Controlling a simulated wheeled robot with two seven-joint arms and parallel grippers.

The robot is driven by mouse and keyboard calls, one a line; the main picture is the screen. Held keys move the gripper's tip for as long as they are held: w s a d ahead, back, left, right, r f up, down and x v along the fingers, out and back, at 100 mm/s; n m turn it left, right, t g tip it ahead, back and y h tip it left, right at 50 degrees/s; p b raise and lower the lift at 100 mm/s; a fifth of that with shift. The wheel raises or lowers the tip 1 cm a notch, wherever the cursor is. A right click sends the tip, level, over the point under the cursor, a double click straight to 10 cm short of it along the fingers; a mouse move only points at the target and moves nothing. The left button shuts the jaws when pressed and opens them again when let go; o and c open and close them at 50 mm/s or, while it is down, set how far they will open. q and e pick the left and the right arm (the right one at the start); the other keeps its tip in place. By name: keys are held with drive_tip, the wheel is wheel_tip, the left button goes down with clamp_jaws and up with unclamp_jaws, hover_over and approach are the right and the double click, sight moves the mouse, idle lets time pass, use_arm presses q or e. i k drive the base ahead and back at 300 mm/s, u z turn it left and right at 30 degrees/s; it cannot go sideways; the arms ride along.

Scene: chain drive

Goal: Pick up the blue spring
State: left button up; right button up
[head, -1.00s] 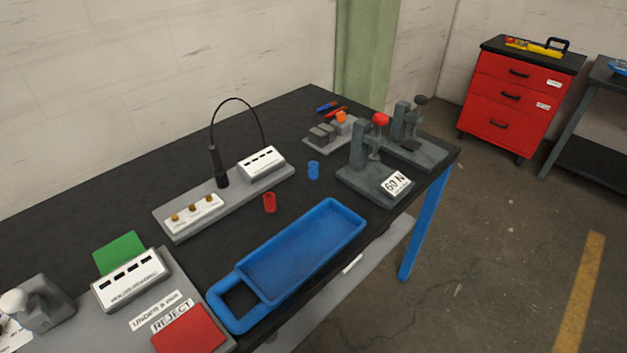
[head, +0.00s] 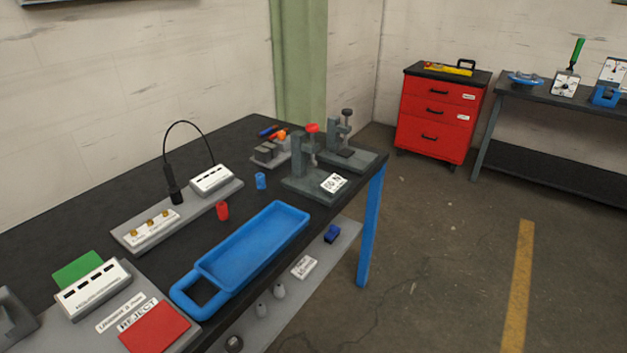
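A small blue cylinder (head: 261,181), which looks like the blue spring, stands upright on the black bench top (head: 75,225). It is left of the grey press with the "60 N" label (head: 318,179) and behind the blue tray (head: 255,245). A similar red cylinder (head: 222,211) stands nearer, to its lower left. Neither of my grippers shows in the head view.
A grey board with a lamp-like probe (head: 172,190) lies left of the cylinders. A red "REJECT" pad (head: 155,327) is at the near left. A red drawer cabinet (head: 437,115) and a second bench (head: 560,110) stand beyond open floor.

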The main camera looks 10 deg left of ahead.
sight(260, 176)
drive_tip(key=z, duration=0.55)
drive_tip(key=i, duration=1.15)
drive_tip(key=u, duration=2.45)
